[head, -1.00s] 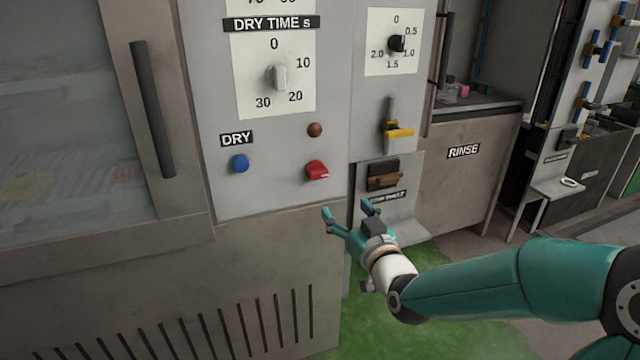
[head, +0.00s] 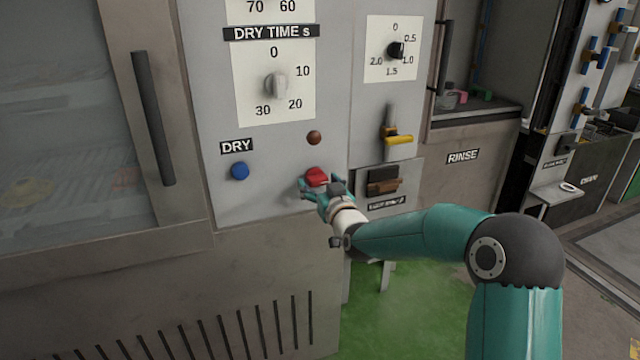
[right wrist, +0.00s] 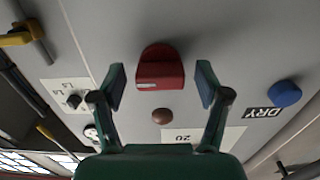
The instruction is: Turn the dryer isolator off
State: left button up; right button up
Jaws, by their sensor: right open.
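The red isolator knob (head: 316,177) is on the grey dryer panel, below a dark red-brown lamp (head: 314,137) and right of the blue DRY button (head: 240,171). My right gripper (head: 320,186) is open in front of the knob and partly covers its lower part in the head view. In the right wrist view the red knob (right wrist: 160,68) stands between the two spread fingers of the gripper (right wrist: 160,84), with a gap on each side. Whether the fingertips reach the panel cannot be told. My left gripper is not in view.
A DRY TIME dial (head: 276,86) is above. To the right are a smaller dial (head: 396,50), a yellow lever (head: 398,139) and a brown-handled fitting (head: 383,186). A door handle (head: 153,117) stands at left. Green floor (head: 410,300) is open below.

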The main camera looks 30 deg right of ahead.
jog(key=c, duration=1.2)
jog(key=shift+o, duration=0.2)
